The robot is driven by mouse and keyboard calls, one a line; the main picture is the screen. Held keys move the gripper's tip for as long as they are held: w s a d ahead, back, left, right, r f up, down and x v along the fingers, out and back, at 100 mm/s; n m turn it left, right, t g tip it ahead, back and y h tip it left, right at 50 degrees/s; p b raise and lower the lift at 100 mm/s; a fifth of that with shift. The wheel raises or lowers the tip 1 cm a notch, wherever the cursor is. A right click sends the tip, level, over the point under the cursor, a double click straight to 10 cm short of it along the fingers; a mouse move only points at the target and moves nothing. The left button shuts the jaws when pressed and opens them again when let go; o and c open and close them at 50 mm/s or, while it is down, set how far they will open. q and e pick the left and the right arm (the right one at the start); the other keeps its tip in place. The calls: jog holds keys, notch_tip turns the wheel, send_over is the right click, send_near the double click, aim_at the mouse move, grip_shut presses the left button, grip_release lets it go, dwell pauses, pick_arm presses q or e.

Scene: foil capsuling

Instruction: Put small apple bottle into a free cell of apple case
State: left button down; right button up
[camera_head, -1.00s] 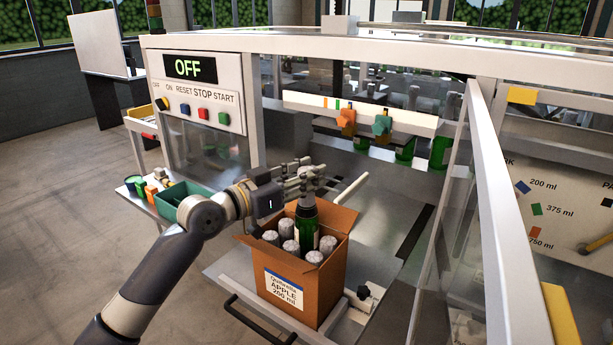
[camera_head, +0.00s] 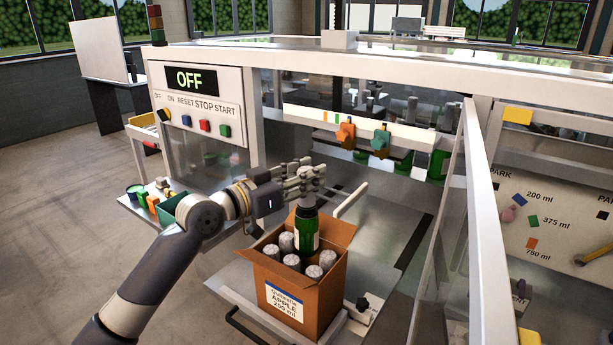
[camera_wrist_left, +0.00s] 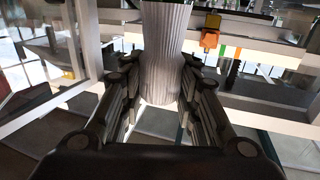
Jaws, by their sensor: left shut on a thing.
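The small apple bottle (camera_head: 305,232) is dark green with a pale label and a silver foil top. It is upright over the cardboard apple case (camera_head: 324,308), its lower part hidden behind the case's contents and walls. My left gripper (camera_head: 311,182) is shut on the bottle's foil-covered neck, above the case. In the left wrist view, the ribbed silver foil (camera_wrist_left: 163,48) stands between the two fingers of the left gripper (camera_wrist_left: 158,85). The case is open, with its label facing the front. My right gripper is not in view.
Several silver-topped bottles (camera_head: 287,241) stand in the case around the held bottle. The case is on a metal shelf (camera_head: 240,283) of the machine. A clear panel frame (camera_head: 486,220) rises to the right. A green bin (camera_head: 170,205) is at the left.

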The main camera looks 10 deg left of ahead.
aim_at(300, 205)
pick_arm(q)
jog(key=shift+r+p, duration=1)
jog(key=shift+r, duration=0.55)
jog(key=shift+f+b, duration=3.65)
jog(key=shift+f, duration=0.95)
jog(key=c, duration=1.2)
grip_release()
jog(key=shift+o, duration=0.4)
jog(key=shift+f, duration=0.1)
jog(key=shift+s+f, duration=0.1)
jog(key=shift+f, duration=0.05)
jog(key=v, duration=1.2)
jog(key=shift+r, duration=0.25)
